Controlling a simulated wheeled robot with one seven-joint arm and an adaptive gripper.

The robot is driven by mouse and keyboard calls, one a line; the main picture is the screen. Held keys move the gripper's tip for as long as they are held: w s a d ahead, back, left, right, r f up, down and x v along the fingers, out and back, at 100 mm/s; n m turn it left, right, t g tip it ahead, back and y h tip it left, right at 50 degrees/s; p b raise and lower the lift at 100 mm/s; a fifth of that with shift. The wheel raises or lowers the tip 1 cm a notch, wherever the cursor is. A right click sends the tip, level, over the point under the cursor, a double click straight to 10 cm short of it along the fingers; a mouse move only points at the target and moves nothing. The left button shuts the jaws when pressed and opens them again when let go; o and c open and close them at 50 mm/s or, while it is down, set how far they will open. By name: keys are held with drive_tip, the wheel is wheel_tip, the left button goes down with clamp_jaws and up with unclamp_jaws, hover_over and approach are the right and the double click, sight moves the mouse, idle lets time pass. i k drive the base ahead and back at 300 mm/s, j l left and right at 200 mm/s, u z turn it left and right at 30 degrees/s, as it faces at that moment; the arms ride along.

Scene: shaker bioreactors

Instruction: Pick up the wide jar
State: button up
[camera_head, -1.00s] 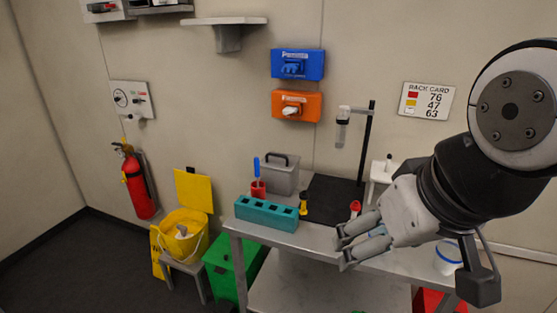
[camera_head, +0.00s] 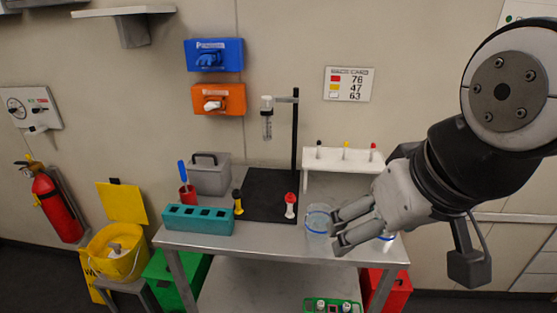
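A clear wide jar (camera_head: 317,219) with a blue band stands on the metal bench, right of the black mat. A second white container with blue on it (camera_head: 388,240) stands on the bench farther right, mostly hidden behind my gripper. My gripper (camera_head: 338,227) reaches in from the right, its fingers pointing left and a little apart with nothing between them. In the picture the fingertips overlap the clear jar's right side; I cannot tell whether they touch it.
The metal bench (camera_head: 265,240) also carries a teal rack (camera_head: 198,219), a grey box (camera_head: 209,174), a black stand (camera_head: 295,150), a yellow-capped vial (camera_head: 238,202), a red-capped vial (camera_head: 290,205) and a white rack (camera_head: 340,160) at the back. A yellow bucket (camera_head: 117,256) stands left.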

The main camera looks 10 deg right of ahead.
sight(318, 215)
drive_tip(key=z, duration=0.15)
drive_tip(key=k+j, duration=0.25)
drive_tip(key=j, duration=0.15)
drive_tip(key=k+j, duration=0.25)
drive_tip(key=j, duration=0.15)
drive_tip(key=k+j, duration=0.25)
drive_tip(key=j, duration=0.15)
drive_tip(key=u, duration=0.05)
